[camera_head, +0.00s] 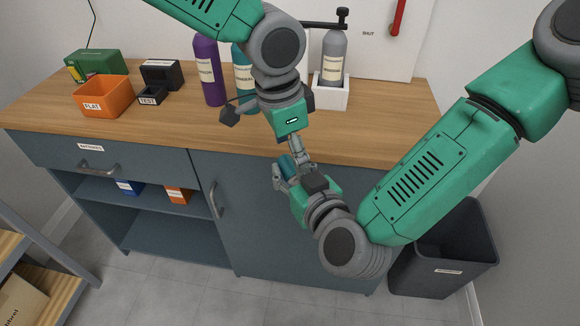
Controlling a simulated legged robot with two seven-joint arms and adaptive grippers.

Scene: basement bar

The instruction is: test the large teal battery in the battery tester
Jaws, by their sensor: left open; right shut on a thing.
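A small teal cylinder, which looks like the large teal battery (287,165), is held in front of the counter's front edge. My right gripper (289,174) is shut on it, reaching in from the lower right. My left gripper (298,151) points down from above, close to the battery. It is open; its fingers overlap the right gripper in the picture, and I cannot tell whether they touch the battery. The battery tester (161,74) is a black device on the counter at the left, with a small black tray labelled TEST (151,98) in front.
An orange bin labelled FLAT (103,98) and a green box (94,65) stand left of the tester. Purple (208,70), teal (243,67) and grey (334,55) bottles stand behind my arms. A dark waste bin (446,252) is on the floor at right.

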